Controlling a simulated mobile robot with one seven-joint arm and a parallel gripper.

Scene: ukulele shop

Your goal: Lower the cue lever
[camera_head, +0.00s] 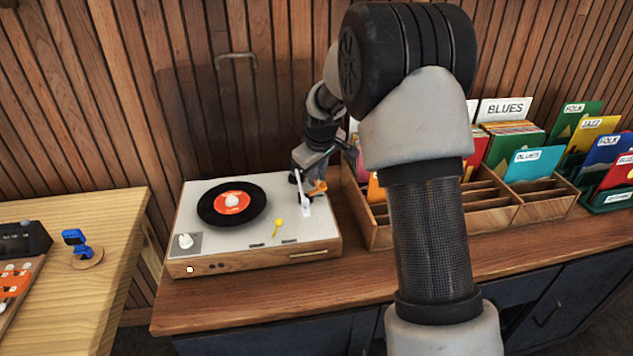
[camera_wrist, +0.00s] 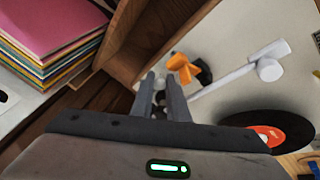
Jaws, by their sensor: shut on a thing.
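The turntable (camera_head: 190,225) stands on the wooden counter, with a black record with an orange label (camera_head: 232,202) on its platter. A white tonearm (camera_head: 305,197) lies along the deck's right side; it also shows in the wrist view (camera_wrist: 235,78). A small orange lever (camera_head: 318,187), apparently the cue lever, sits beside the tonearm. In the wrist view the orange lever (camera_wrist: 183,67) is at my fingertips, partly hidden by a finger. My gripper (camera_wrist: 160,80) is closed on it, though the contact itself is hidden.
A wooden record crate (camera_head: 380,235) with sleeves stands close to the turntable's right; its wall is near my fingers in the wrist view (camera_wrist: 135,40). A lighter table (camera_head: 110,225) with a blue item (camera_head: 75,240) is at left. The counter's front strip is clear.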

